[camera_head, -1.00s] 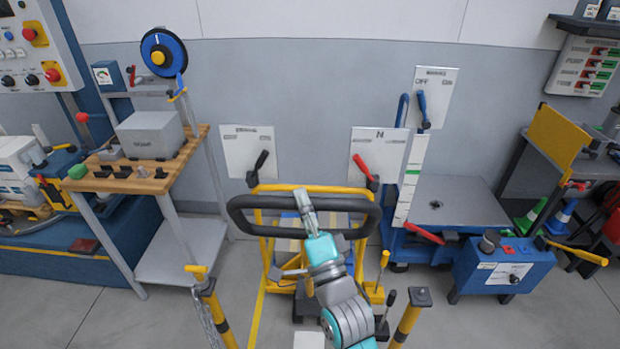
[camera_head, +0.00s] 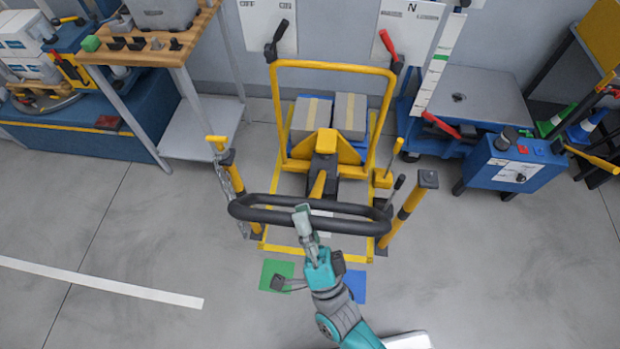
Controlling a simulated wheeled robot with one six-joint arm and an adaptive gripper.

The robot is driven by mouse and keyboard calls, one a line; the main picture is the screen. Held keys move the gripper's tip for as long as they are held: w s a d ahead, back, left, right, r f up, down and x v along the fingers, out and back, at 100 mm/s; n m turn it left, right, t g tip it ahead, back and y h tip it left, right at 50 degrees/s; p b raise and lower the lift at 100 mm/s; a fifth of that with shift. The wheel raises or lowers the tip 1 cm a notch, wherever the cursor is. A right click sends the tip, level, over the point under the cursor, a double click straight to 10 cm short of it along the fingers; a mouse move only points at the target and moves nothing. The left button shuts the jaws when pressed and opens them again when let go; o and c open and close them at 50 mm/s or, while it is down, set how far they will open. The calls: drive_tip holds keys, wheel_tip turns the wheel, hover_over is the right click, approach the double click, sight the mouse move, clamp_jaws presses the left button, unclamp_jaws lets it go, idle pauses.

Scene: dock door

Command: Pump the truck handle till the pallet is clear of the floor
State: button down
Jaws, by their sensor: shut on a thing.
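The truck handle is a black loop (camera_head: 262,213) on a yellow shaft (camera_head: 318,184), in front of the yellow truck frame (camera_head: 330,66). My gripper (camera_head: 303,215) is shut on the front part of the loop, near its middle. The handle is tilted down towards me. Behind the frame, two grey-brown boxes with yellow bands (camera_head: 310,116) stand on a blue pallet (camera_head: 291,110). The pallet is mostly hidden by the boxes and the frame, and I cannot tell whether it touches the floor.
Yellow-black posts stand left (camera_head: 234,185) and right (camera_head: 409,211) of the truck, the left one with a chain. A wooden-topped bench (camera_head: 150,47) is at the left. A blue lift table (camera_head: 472,95) and a blue box unit (camera_head: 507,165) are at the right.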

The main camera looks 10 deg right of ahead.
drive_tip(key=shift+s+a+f, duration=0.25)
drive_tip(key=shift+s+f, duration=0.7)
drive_tip(key=shift+s, duration=0.15)
drive_tip(key=shift+s+a+f, duration=0.25)
drive_tip(key=shift+s+f, duration=0.7)
drive_tip(key=shift+s, duration=0.15)
drive_tip(key=shift+d, duration=0.1)
drive_tip(key=c, duration=0.9)
unclamp_jaws()
drive_tip(key=shift+d, duration=0.1)
drive_tip(key=shift+r, duration=0.2)
wheel_tip(320, 180, up, 10)
drive_tip(key=shift+f, duration=0.15)
